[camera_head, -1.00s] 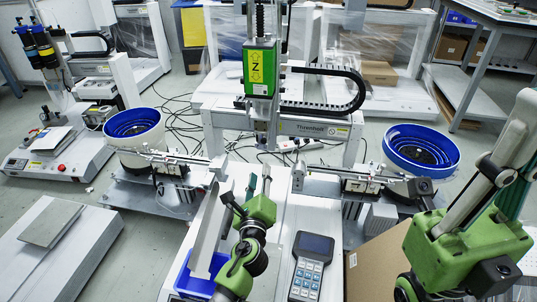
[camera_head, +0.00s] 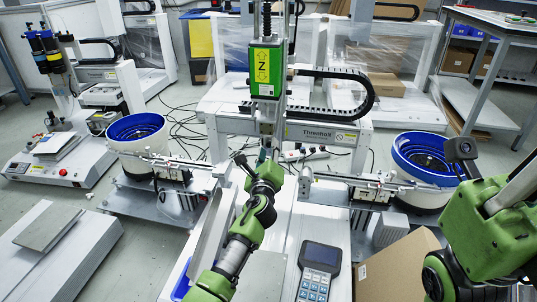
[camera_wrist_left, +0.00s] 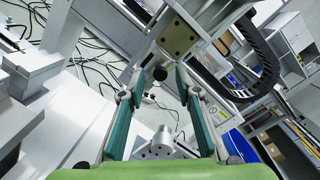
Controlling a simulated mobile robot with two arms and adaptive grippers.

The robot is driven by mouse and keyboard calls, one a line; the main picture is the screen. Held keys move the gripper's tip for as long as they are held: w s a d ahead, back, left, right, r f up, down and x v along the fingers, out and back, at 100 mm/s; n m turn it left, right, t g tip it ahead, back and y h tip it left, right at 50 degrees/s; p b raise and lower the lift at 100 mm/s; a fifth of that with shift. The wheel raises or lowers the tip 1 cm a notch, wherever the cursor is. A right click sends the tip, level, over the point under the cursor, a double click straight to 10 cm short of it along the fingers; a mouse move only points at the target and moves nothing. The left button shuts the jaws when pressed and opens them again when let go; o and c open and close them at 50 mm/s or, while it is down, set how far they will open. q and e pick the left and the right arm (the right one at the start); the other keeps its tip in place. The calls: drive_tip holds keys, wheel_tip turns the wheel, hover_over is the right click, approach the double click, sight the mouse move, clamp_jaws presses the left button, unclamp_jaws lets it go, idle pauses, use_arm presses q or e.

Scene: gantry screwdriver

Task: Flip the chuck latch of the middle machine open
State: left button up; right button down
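The middle machine is a white gantry (camera_head: 330,133) with a green block marked Z (camera_head: 266,70) on its vertical axis. Its tool end hangs below the block, where my left gripper (camera_head: 266,153) partly hides it; I cannot make out the chuck latch there. In the left wrist view, the teal fingers of my left gripper (camera_wrist_left: 160,88) are apart, with nothing held between them. A brass-coloured plate (camera_wrist_left: 178,38) and a dark round knob (camera_wrist_left: 160,74) show beyond the fingertips. My right gripper (camera_head: 515,195) is partly cut off at the right edge, its fingertips unseen.
Blue-rimmed feeder bowls (camera_head: 137,132) (camera_head: 425,158) stand left and right of the gantry, with metal feed tracks (camera_head: 375,185) toward the middle. A handheld keypad (camera_head: 319,268) lies on the white base. A cardboard box (camera_head: 397,268) stands at front right.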

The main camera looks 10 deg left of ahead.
use_arm(q)
drive_tip(key=shift+w, duration=0.3)
clamp_jaws()
